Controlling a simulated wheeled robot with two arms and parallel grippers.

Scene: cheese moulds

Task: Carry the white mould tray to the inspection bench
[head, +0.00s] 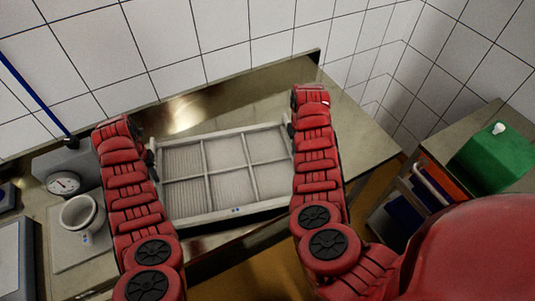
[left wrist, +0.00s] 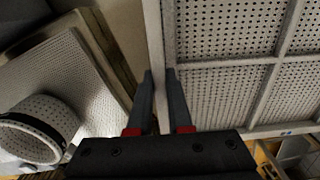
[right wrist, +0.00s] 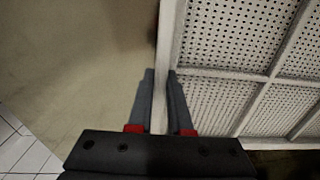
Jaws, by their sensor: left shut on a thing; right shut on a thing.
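The white mould tray (head: 236,212) is a shallow frame with six perforated compartments. It lies level, slightly turned, over the front part of the steel counter; I cannot tell whether it touches the counter. My left gripper (head: 152,150) is shut on the tray's left wall, one finger on each side, as the left wrist view (left wrist: 160,85) shows. My right gripper (head: 291,131) is shut on the right wall, also seen in the right wrist view (right wrist: 160,85). The tray looks empty. Fingertips are partly hidden in the head view. I cannot tell which surface is the inspection bench.
Left of the tray stand a round dial gauge (head: 63,183) and a white perforated cup (head: 80,214) on a pale mat, close to my left arm. The steel counter (head: 365,140) is bare to the right. A cart with a green box (head: 493,158) stands at far right.

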